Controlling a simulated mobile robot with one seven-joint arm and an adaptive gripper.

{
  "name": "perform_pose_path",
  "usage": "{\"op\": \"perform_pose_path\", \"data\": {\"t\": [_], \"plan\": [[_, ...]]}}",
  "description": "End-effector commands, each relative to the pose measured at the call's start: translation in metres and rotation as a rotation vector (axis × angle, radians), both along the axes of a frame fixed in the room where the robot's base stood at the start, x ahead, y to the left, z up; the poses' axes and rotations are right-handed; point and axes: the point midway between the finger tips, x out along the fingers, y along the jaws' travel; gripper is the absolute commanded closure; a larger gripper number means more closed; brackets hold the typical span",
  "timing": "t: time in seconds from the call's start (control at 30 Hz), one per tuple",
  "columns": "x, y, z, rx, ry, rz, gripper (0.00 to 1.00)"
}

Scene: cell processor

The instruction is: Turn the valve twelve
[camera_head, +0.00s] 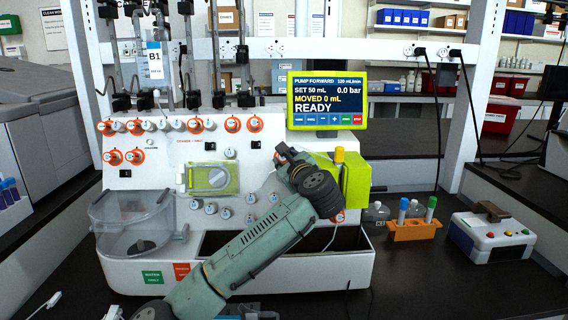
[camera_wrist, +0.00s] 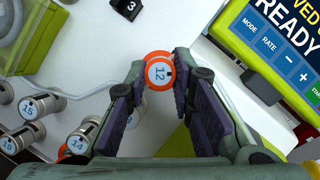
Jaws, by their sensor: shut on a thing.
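Valve twelve (camera_wrist: 158,73) has a round white cap marked "12" with an orange ring around it and a dark mark near the cap's right side. It stands out from the white panel (camera_wrist: 100,60). My gripper (camera_wrist: 160,82) has one dark-padded finger on each side of it and is shut on it. In the head view my gripper (camera_head: 284,152) reaches the panel just below and left of the screen, and it hides the valve there.
Valves fifteen (camera_wrist: 28,107) and fourteen (camera_wrist: 78,146) sit to the lower left. A green-framed screen (camera_head: 327,101) reads "READY" and stands close above right. A yellow-green box (camera_head: 356,184) is beside my wrist. An orange tube rack (camera_head: 415,230) stands right on the dark bench.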

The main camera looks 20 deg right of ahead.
Motion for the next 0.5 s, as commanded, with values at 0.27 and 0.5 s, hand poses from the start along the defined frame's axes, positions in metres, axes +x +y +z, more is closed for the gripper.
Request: {"op": "perform_pose_path", "data": {"t": [0.27,0.5], "plan": [[-0.0002,-0.0032,0.0008,-0.234,0.070,0.101,1.00],[0.0001,-0.0036,0.0028,-0.433,0.130,0.191,1.00]]}}
